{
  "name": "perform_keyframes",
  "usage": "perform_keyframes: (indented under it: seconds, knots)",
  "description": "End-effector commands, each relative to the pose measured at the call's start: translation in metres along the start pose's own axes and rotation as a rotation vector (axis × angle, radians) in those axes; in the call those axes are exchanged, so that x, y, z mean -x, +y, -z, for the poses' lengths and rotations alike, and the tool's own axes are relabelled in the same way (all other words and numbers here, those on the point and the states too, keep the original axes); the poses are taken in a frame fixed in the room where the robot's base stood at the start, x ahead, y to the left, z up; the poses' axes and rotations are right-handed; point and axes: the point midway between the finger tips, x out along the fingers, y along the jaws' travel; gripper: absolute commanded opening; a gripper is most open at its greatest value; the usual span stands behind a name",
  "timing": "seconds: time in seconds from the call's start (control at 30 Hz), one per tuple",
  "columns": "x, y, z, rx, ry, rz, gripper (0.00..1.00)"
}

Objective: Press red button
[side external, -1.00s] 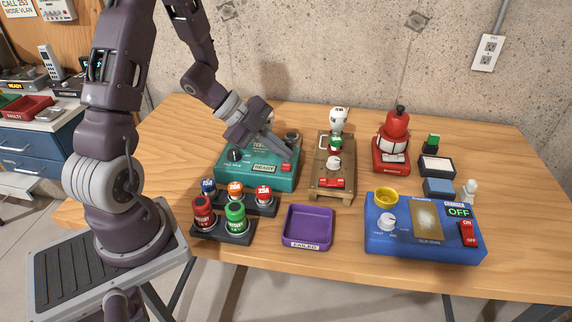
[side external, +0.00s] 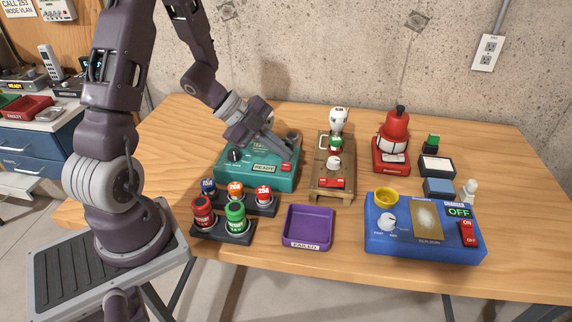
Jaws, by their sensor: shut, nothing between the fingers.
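A teal box (side external: 257,179) labelled READY stands on the table at the left, with a dark knob on it. A small red button (side external: 286,167) shows at its right front, beside the label. My gripper (side external: 291,153) is shut and empty, pointing down over the right part of the teal box. Its fingertips are just behind the red button in the picture; I cannot tell whether they touch it or the box. My fingers hide part of the box's top.
A wooden board (side external: 347,189) with a bulb and a red switch stands to the right. A purple tray (side external: 308,244), a rack of coloured cylinders (side external: 236,217) and a blue panel (side external: 380,245) with a red rocker stand in front. A red device (side external: 393,125) stands behind.

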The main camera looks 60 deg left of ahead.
Motion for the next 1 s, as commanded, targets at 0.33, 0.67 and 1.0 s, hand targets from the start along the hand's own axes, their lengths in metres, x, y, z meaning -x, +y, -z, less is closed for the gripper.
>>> perform_keyframes:
  seconds: [0.33, 0.67, 1.0]
  knots:
    - [0.0, 0.0, 0.0, 0.0, 0.0, 0.0, 0.0]
    - [-0.0019, 0.0016, -0.0014, 0.0, 0.0, -0.001, 0.0]
    - [-0.006, 0.0043, -0.0043, 0.0, 0.0, 0.0, 0.0]
